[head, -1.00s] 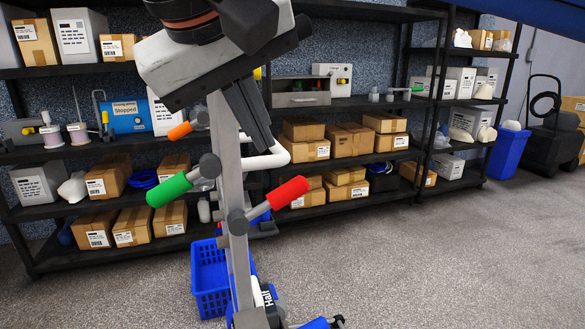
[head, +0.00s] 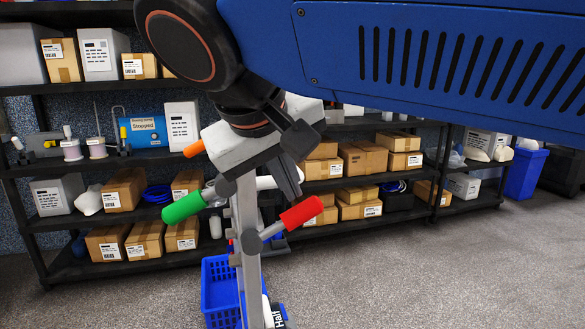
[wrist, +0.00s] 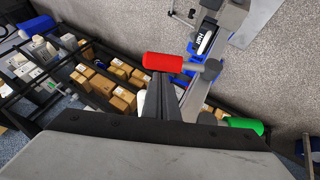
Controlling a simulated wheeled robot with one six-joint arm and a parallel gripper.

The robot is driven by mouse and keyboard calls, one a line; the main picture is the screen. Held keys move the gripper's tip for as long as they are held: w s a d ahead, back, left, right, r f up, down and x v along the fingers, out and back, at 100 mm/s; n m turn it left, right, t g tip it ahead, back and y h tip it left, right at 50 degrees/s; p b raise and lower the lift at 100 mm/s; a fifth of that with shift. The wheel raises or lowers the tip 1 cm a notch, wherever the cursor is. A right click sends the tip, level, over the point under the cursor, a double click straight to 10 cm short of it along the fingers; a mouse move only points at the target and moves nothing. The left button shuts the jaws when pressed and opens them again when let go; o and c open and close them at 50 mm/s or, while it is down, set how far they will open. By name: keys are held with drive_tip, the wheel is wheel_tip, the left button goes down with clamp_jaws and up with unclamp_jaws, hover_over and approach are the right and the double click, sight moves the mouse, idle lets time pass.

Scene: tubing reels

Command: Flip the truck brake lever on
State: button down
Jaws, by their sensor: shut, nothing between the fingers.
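A grey post (head: 248,245) carries a green-handled lever (head: 183,207) on its left and a red-handled lever (head: 301,211) on its right. An orange handle (head: 194,149) shows higher up. No label tells me which is the brake lever; a plate reading "Halt" (head: 277,316) sits low on the post. My gripper (head: 293,190) is shut and empty, its fingers pointing down just above the red handle in the head view. In the wrist view the fingertips (wrist: 160,85) appear close beside the red handle (wrist: 163,63); contact is unclear. The green handle (wrist: 243,125) shows at right there.
Black shelving (head: 75,220) with cardboard boxes (head: 362,160) stands behind the post. A blue basket (head: 219,290) stands on the floor by the post. Carpet is clear at right.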

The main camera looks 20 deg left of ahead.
sight(313, 206)
drive_tip(key=shift+x, duration=0.95)
drive_tip(key=shift+w+d+f+m+g+y, duration=0.3)
drive_tip(key=shift+w+d+f+g+y, duration=0.1)
drive_tip(key=shift+d+f+y, duration=0.25)
drive_tip(key=shift+w+d+f+g+y, duration=0.2)
drive_tip(key=shift+d+f+g+y, duration=0.25)
drive_tip(key=shift+y, duration=0.1)
drive_tip(key=shift+w+d+f+m+g+y, duration=0.25)
drive_tip(key=shift+d+f+m+g+y, duration=0.15)
drive_tip(key=shift+f+y, duration=0.2)
drive_tip(key=shift+w+d+f+m+g+y, duration=0.15)
drive_tip(key=shift+f+g+y, duration=0.15)
drive_tip(key=shift+f+y, duration=0.25)
drive_tip(key=shift+w+d+f+m+g+y, duration=0.15)
drive_tip(key=shift+f+g+y, duration=0.1)
drive_tip(key=shift+f+y, duration=0.3)
drive_tip(key=shift+d+f, duration=0.15)
drive_tip(key=shift+f, duration=1.35)
drive_tip(key=shift+s+f, duration=0.1)
drive_tip(key=shift+f, duration=0.1)
